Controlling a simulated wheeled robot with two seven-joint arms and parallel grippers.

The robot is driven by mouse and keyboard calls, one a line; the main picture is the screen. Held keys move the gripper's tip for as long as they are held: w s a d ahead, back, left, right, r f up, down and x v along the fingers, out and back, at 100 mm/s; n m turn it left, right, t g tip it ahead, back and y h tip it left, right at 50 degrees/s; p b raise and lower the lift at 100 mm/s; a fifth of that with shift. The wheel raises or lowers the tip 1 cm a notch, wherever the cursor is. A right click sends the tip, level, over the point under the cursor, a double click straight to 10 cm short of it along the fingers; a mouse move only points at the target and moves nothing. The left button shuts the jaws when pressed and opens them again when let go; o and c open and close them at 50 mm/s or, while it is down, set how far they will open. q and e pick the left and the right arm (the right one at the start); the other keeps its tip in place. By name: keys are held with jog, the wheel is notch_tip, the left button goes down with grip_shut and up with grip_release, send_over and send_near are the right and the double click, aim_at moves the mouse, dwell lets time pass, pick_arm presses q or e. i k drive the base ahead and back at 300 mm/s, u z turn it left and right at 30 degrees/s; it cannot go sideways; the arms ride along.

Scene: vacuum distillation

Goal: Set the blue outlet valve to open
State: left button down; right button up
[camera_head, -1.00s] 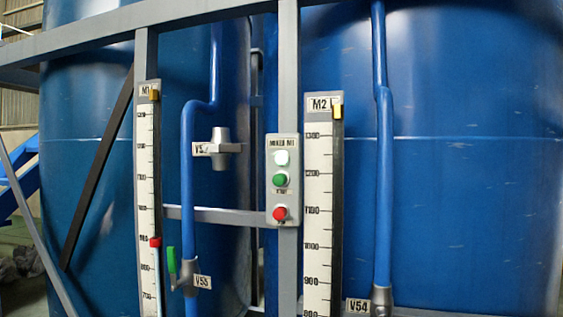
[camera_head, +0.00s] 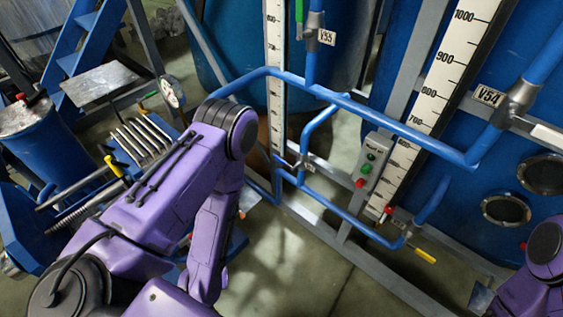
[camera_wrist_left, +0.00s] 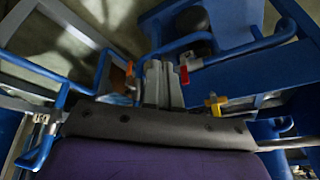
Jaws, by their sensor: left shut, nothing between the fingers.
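No handle that is clearly blue shows, so I cannot tell which valve is the blue outlet valve. Blue pipes (camera_head: 395,128) run across the tanks in the head view, with a yellow-handled valve (camera_head: 425,256) low at right centre and another yellow handle (camera_head: 113,166) at left. A small grey valve (camera_head: 299,164) sits on the lower pipework. My left gripper (camera_wrist_left: 162,72) is shut and empty in the wrist view, with a red handle (camera_wrist_left: 184,75) and a yellow handle (camera_wrist_left: 214,102) to its right. In the head view my left gripper is hidden. My right gripper is not visible.
Blue tanks and measuring scales (camera_head: 440,75) stand behind a grey frame (camera_head: 350,272). A button box (camera_head: 367,165) hangs on it. A blue apparatus with a gauge (camera_head: 172,91) and rods fills the left. Bare floor (camera_head: 285,265) shows at centre.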

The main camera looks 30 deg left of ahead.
aim_at(276, 157)
jog(key=k, duration=0.5)
jog(key=u, duration=0.75)
jog(key=i, duration=0.8)
jog(key=z, duration=1.1)
